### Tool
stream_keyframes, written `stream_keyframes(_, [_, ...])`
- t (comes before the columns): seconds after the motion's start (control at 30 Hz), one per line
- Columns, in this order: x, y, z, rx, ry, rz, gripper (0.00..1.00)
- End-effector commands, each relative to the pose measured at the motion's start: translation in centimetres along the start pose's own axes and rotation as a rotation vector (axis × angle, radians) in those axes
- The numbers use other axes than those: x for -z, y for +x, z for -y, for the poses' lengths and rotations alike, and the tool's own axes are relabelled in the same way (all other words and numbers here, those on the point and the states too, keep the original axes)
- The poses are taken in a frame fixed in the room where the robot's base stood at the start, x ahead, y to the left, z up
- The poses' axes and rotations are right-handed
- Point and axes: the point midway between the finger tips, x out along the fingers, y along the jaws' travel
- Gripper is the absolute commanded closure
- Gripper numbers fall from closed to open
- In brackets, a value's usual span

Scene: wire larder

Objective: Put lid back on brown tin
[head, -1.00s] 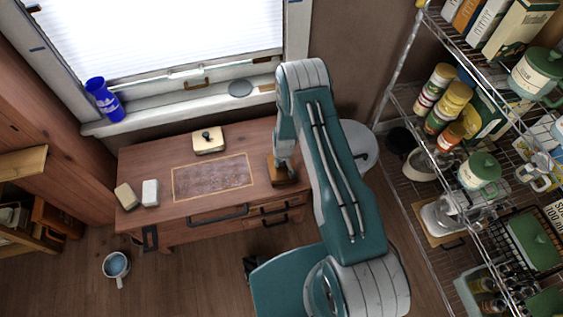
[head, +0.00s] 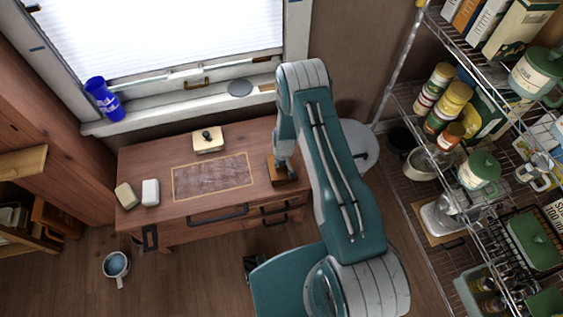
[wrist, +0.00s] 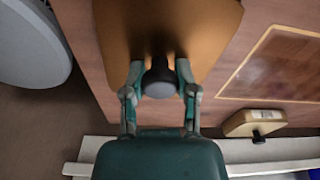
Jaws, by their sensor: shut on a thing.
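A brown, flat-topped lid (wrist: 215,25) with a dark round knob (wrist: 158,80) fills the top of the wrist view. My gripper (wrist: 160,86) has its two fingers closed on either side of that knob. In the head view the brown piece (head: 292,181) is at the right end of the wooden desk, under my gripper (head: 283,163), partly covered by it. I cannot tell whether the brown tin's body is beneath the lid or whether the lid is seated. A cream square piece with a black knob (head: 208,145) stands apart at the desk's back edge.
The wooden desk (head: 235,136) has a framed inlay (head: 213,177) in its middle, clear of objects. Two small blocks, beige (head: 126,196) and white (head: 150,192), lie at its left end. A grey round thing (head: 358,146) stands right of the desk, near the loaded wire shelf (head: 400,92).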

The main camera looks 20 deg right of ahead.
Motion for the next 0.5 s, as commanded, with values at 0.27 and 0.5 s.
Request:
stream_keyframes(0.27, [0.01,0.03,0.00,0.000,0.000,0.000,1.00])
stream_keyframes(0.5, [0.01,0.03,0.00,0.000,0.000,0.000,0.21])
